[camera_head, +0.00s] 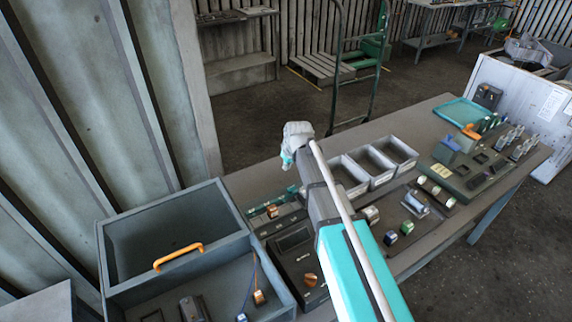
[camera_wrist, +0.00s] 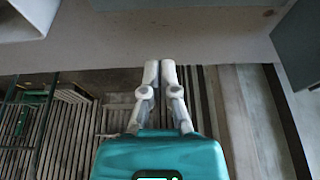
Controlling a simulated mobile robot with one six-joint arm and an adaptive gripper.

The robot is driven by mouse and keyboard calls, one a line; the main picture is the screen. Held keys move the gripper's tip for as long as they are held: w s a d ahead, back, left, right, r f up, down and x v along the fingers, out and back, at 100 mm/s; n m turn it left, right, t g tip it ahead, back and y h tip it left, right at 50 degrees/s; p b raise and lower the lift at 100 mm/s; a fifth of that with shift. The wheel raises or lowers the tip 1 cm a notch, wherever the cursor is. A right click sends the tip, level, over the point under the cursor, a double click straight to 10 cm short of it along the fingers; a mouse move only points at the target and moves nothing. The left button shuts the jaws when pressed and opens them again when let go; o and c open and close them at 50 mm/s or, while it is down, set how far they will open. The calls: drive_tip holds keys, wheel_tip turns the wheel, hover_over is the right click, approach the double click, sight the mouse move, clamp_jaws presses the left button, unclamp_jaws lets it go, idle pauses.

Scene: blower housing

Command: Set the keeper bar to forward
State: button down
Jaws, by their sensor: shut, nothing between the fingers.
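I cannot tell the keeper bar for sure in either view. A grey open housing (camera_head: 110,262) stands at the lower left of the head view, with an orange handle (camera_head: 178,256) on its inner panel. Small parts lie in its front section, among them a copper-coloured block (camera_head: 259,296) and a dark block (camera_head: 193,308). My gripper (camera_wrist: 160,66) is shut and empty in the wrist view, its two pale fingers side by side. In the head view my arm reaches over the bench and hides part of it; the fingertips are not clear there.
Grey bins (camera_head: 372,162) stand on the bench (camera_head: 437,225) right of my arm. Small knobs and a dark panel with a copper-coloured knob (camera_head: 310,280) lie nearby. A fixture board (camera_head: 470,180) and a teal tray (camera_head: 462,111) are farther right. A trolley (camera_head: 355,70) stands behind.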

drive_tip(key=shift+p+v, duration=0.7)
drive_tip(key=shift+v, duration=0.35)
drive_tip(key=s+d+m+g, duration=0.1)
drive_tip(key=s+d+m, duration=0.1)
drive_tip(key=s+d, duration=0.5)
drive_tip(key=s+d+f+m+g+h, duration=0.1)
drive_tip(key=s+d+m, duration=0.1)
drive_tip(key=s+d, duration=0.5)
drive_tip(key=s+d+f+m+g+h+b, duration=0.1)
drive_tip(key=s+d+m, duration=0.1)
drive_tip(key=s+d, duration=0.5)
drive_tip(key=shift+s+m, duration=0.4)
